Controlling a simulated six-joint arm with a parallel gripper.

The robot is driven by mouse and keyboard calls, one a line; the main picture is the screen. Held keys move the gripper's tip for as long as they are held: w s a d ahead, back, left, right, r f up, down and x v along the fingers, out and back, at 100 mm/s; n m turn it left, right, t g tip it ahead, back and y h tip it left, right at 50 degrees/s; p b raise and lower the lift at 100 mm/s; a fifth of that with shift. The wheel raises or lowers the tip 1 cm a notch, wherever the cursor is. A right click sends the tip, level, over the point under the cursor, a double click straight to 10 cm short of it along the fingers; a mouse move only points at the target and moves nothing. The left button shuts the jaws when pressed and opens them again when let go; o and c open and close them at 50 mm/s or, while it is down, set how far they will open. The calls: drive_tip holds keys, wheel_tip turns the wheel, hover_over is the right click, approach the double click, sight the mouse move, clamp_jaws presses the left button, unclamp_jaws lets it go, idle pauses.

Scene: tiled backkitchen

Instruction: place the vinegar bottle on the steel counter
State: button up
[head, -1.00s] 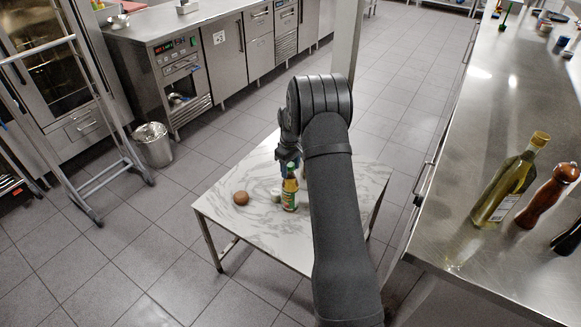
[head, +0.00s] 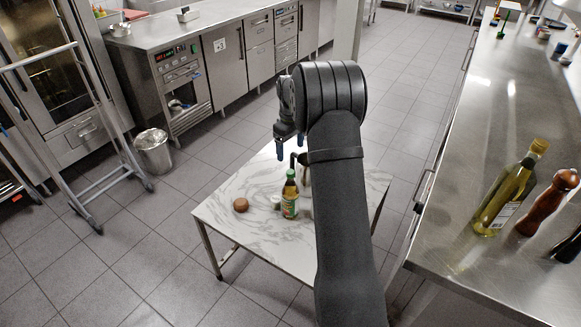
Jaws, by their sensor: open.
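The vinegar bottle, which I take to be the small bottle with a green cap and green label (head: 290,199), stands upright on the marble-topped table (head: 243,225). The steel counter (head: 455,205) runs along the right side, beyond my arm. My arm hides the right part of the marble table.
A brown round item (head: 240,205) and a small pale item (head: 276,202) lie by the bottle. On the counter stand an oil bottle (head: 508,195) and a wooden mill (head: 548,205). The counter's middle stretch is clear.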

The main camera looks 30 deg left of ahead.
idle(0.4)
wheel_tip(320, 180, up, 6)
drive_tip(key=s+d+f+m+t+y, duration=0.3)
drive_tip(key=d+f+m+t+y, duration=0.2)
drive_tip(key=d+t, duration=0.15)
drive_tip(key=s+d+r+m+t+y, duration=0.25)
drive_tip(key=s+d+y, duration=0.2)
drive_tip(key=s, duration=0.45)
approach(290, 201)
drive_tip(key=shift+t, duration=0.3)
drive_tip(key=x, duration=0.8)
drive_tip(key=shift+s, duration=0.1)
drive_tip(key=shift+w+d+x, duration=0.1)
drive_tip(key=shift+x, duration=1.25)
drive_tip(key=shift+w+d+x, duration=0.1)
drive_tip(key=shift+x, duration=1.25)
